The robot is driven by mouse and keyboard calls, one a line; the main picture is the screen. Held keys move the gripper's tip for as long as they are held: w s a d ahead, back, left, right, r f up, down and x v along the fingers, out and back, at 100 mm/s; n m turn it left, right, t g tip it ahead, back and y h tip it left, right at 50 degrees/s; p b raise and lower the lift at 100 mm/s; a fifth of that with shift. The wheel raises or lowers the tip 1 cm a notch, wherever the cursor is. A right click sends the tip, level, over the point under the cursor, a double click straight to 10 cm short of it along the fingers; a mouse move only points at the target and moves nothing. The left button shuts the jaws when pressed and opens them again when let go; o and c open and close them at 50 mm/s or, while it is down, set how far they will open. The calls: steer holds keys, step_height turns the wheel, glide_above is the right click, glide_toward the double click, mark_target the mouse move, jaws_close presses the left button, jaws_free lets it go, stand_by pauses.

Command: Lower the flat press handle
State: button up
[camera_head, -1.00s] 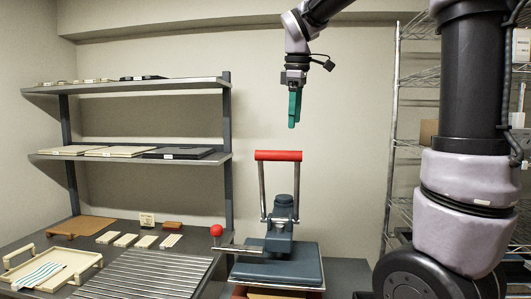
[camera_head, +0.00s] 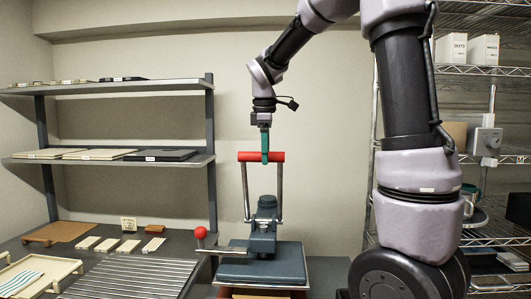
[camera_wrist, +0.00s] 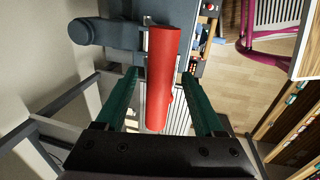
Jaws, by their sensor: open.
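The flat press (camera_head: 262,262) stands on the counter with a dark platen. Its handle is a red bar (camera_head: 270,156) on two metal side arms, raised upright above the press. My gripper (camera_head: 265,158) points down at the red bar, with its green fingers level with the bar. In the wrist view, the red handle bar (camera_wrist: 162,75) lies between the two open green fingers of my gripper (camera_wrist: 160,92), with a gap on each side. The fingers do not appear to touch the bar.
A red ball knob (camera_head: 200,232) on a lever sits left of the press. A slatted metal rack (camera_head: 130,276), a cream tray (camera_head: 35,275) and several small tiles lie on the counter at left. Wall shelves (camera_head: 110,158) stand behind, and a wire rack (camera_head: 490,155) stands at right.

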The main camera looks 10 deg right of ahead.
jaws_close()
stand_by(1.5)
